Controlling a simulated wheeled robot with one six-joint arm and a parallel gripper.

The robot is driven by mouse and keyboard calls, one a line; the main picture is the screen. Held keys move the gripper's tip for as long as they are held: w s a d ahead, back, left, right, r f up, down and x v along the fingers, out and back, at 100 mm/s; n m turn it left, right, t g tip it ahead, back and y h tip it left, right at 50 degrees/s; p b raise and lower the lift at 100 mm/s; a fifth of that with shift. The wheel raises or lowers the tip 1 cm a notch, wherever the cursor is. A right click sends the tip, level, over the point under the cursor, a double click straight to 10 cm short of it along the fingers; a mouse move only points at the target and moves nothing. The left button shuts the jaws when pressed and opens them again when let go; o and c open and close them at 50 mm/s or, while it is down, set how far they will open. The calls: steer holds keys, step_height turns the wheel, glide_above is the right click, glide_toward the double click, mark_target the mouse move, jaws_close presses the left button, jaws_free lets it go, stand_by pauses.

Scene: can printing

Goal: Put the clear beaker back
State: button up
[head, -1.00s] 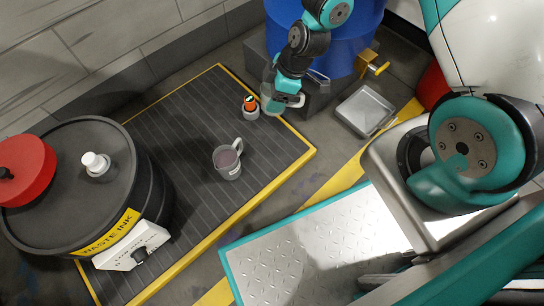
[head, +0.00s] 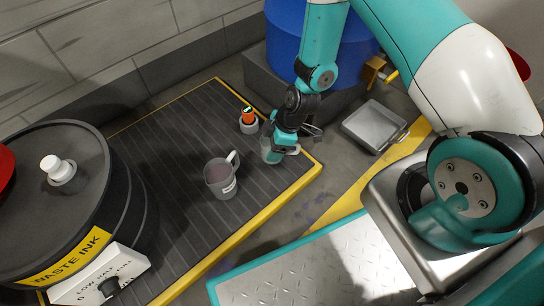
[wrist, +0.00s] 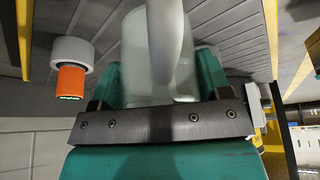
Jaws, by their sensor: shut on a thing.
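The clear beaker (head: 268,152) is in my gripper (head: 282,149), over the far right part of the ribbed dark mat (head: 180,150), near its yellow edge. In the wrist view, the beaker (wrist: 138,70) is between the teal fingers of my gripper (wrist: 160,88), with its pale handle in front. My gripper is shut on it. I cannot tell whether the beaker's base touches the mat.
A grey jug (head: 219,182) with dark liquid stands on the mat left of the beaker. A small grey holder with an orange-topped item (head: 248,119) is behind it. The waste ink drum (head: 50,215) is at left. A metal tray (head: 374,126) lies right.

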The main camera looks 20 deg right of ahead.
steer(key=shift+f+b, duration=1.2)
steer(key=shift+f, duration=0.9)
steer(key=shift+f, duration=0.2)
steer(key=o, duration=1)
steer(key=shift+r, duration=0.15)
